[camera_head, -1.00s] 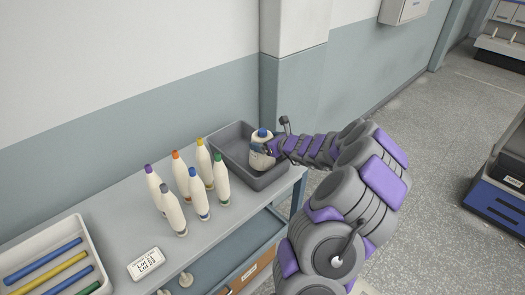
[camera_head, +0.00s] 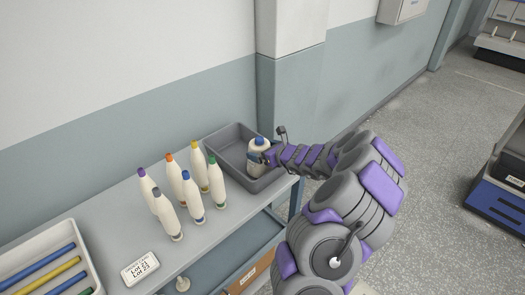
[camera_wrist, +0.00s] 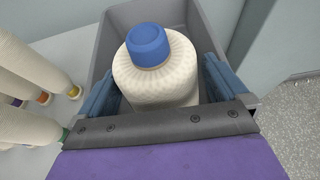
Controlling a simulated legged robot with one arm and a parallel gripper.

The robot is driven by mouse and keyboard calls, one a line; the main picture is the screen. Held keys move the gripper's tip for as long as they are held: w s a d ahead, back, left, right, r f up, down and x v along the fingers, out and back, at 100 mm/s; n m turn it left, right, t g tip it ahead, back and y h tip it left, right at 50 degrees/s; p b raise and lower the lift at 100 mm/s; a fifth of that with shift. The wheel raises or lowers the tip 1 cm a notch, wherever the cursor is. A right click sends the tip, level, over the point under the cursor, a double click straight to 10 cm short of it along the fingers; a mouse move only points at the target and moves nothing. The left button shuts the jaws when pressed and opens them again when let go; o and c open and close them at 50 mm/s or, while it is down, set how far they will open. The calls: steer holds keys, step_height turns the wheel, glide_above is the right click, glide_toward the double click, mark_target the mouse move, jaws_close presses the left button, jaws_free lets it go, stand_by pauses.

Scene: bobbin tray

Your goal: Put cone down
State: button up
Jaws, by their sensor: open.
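A cream cone of yarn with a blue top (camera_head: 258,150) stands in the grey tray (camera_head: 222,137) at the far end of the table. In the wrist view the same cone (camera_wrist: 160,75) sits between my two blue fingers, one on each side. My gripper (camera_wrist: 155,90) is open around the cone, low in the tray. In the head view my gripper (camera_head: 266,157) reaches in from the right and hides part of the cone. The cone's base is hidden, so its contact with the tray floor does not show.
Several cream cones with coloured tips (camera_head: 184,190) stand on the table left of the tray. A white label card (camera_head: 141,267) lies nearer, beside a white tray (camera_head: 88,262) of coloured rods. A wall runs behind the table (camera_head: 115,222).

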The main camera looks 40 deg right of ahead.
steer(key=shift+a+r, duration=0.3)
steer(key=shift+r, duration=0.05)
steer(key=shift+p+v, duration=1.3)
steer(key=shift+v, duration=4.7)
steer(key=w+a+r+n+g+y, duration=0.1)
steer(key=w+a+r+n+y, duration=0.15)
steer(key=a+r+n, duration=0.4)
steer(key=w+a+r+n+y, duration=0.1)
steer(key=w+a+n+y, duration=0.15)
steer(key=a, duration=0.75)
steer(key=s+a+r+n+g+y, duration=0.2)
steer(key=s+a+n+g, duration=0.15)
steer(key=a+n, duration=0.45)
steer(key=s+a+r+n+g+y, duration=0.2)
steer(key=s+a+n+g, duration=0.15)
steer(key=a, duration=0.85)
steer(key=s+a+f+n+g+h, duration=0.1)
steer(key=s+a+n+g, duration=0.1)
steer(key=s+a+n, duration=0.35)
steer(key=s+a+f+n+g+h, duration=0.1)
steer(key=s+a+n+g, duration=0.15)
steer(key=s, duration=0.55)
steer(key=s+d+n+g+h, duration=0.1)
steer(key=s+d+n+h, duration=0.2)
steer(key=s, duration=0.4)
steer(key=s+d+n+g+h, duration=0.1)
steer(key=s+d+n+h, duration=0.3)
steer(key=s, duration=0.3)
steer(key=shift+f+g, duration=0.35)
steer(key=shift+f, duration=0.1)
